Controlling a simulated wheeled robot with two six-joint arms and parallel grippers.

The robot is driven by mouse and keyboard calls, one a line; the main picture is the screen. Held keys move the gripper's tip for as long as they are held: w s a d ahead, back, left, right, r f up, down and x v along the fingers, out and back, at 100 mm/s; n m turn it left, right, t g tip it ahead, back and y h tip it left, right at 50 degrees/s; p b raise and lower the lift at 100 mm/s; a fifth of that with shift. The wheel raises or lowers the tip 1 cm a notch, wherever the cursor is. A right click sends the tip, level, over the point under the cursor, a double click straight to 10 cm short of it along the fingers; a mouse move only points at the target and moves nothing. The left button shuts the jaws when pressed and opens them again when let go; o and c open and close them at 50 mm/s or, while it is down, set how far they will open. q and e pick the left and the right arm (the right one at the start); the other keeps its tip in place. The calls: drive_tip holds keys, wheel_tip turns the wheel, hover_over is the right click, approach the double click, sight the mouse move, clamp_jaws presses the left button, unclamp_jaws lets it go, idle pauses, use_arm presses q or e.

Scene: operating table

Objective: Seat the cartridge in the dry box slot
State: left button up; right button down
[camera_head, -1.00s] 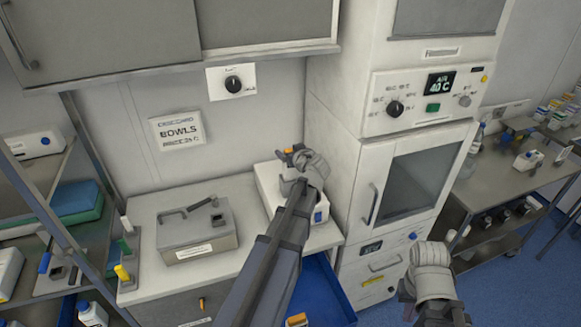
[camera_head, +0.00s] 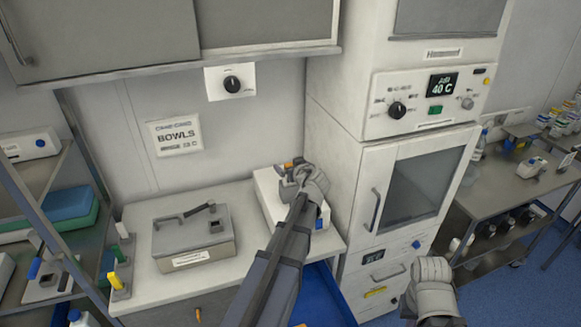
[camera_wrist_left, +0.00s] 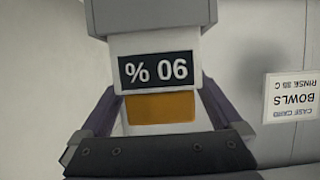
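My left gripper (camera_head: 296,172) is over the back of a white box (camera_head: 266,196) on the counter, which looks like the dry box. A small orange part shows at the fingertips. In the left wrist view the fingers (camera_wrist_left: 160,95) stand on both sides of a white piece, apparently the cartridge (camera_wrist_left: 160,130), with an orange patch and an upside-down "90 %" label. A wider grey block (camera_wrist_left: 150,15) lies beyond it; whether it belongs to the box is unclear. The slot is hidden by my arm. My right gripper (camera_head: 432,290) is at the lower right, fingers not clear.
A grey lidded box (camera_head: 190,245) stands left on the counter. A tall white cabinet (camera_head: 345,130) rises close to the right of the white box. A blue open drawer or tray (camera_head: 325,295) is below. A shelf rack (camera_head: 60,190) stands at the left.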

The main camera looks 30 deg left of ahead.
use_arm(q)
drive_tip(key=shift+r, duration=0.15)
drive_tip(key=shift+s+d+r+p, duration=0.1)
drive_tip(key=shift+s+r+p, duration=0.1)
drive_tip(key=shift+p, duration=0.15)
drive_tip(key=p+v, duration=0.4)
drive_tip(key=v, duration=0.7)
drive_tip(key=shift+d, duration=0.25)
drive_tip(key=shift+s, duration=0.1)
